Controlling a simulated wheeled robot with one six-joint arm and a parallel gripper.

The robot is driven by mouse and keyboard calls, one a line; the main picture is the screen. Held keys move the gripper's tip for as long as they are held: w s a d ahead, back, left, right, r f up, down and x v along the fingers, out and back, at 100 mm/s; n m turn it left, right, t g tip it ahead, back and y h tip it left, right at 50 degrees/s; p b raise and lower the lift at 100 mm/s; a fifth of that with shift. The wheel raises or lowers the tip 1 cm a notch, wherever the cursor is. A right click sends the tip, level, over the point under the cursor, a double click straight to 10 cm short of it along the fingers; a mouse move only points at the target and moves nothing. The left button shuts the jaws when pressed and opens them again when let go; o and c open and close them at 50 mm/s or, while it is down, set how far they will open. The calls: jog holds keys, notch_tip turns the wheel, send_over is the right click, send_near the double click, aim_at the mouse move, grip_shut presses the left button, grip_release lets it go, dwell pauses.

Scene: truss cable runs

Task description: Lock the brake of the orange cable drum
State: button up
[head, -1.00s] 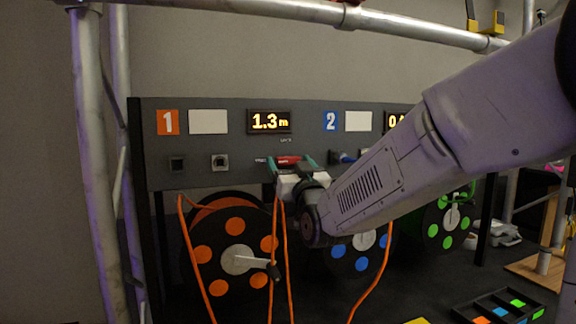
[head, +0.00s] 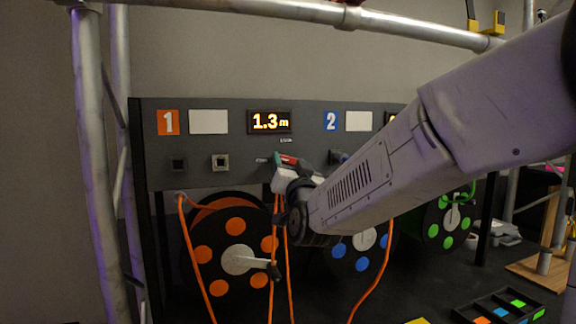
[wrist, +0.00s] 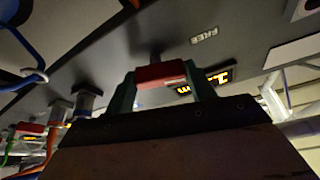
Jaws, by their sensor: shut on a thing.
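The orange cable drum (head: 235,226) stands under panel 1, a black disc with orange dots and a pale crank. The red brake handle (head: 288,160) is on the grey panel, below and right of the 1.3 m display (head: 270,121). My gripper (head: 286,161) is at the panel, its green fingers on either side of the handle. In the wrist view, the fingers (wrist: 161,84) are closed around the red handle (wrist: 160,74). A FREE label (wrist: 203,35) shows beside it. My gripper partly hides the handle in the head view, and I cannot read the small labels there.
Orange cable (head: 188,245) hangs in loops before the drum, close below my gripper. The blue-dotted drum (head: 362,264) stands to the right, partly behind my arm, with a green-dotted drum (head: 447,243) beyond. A metal truss post (head: 93,160) rises at the left.

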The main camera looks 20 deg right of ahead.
jog(key=m+g+h, duration=0.1)
jog(key=m, duration=0.2)
jog(key=m+h, duration=0.1)
jog(key=m, duration=0.2)
jog(key=m+g+h, duration=0.1)
jog(key=m, duration=0.3)
jog(key=shift+a+r+g+h, duration=0.15)
jog(key=shift+r+g+h, duration=0.1)
jog(key=shift+g+h, duration=0.05)
jog(key=m+g, duration=0.1)
jog(key=m, duration=0.3)
jog(key=shift+r+h, duration=0.1)
jog(key=shift+h, duration=0.2)
jog(key=shift+r+m+g, duration=0.1)
jog(key=shift+m+g, duration=0.9)
jog(key=shift+m, duration=0.8)
jog(key=o, duration=1)
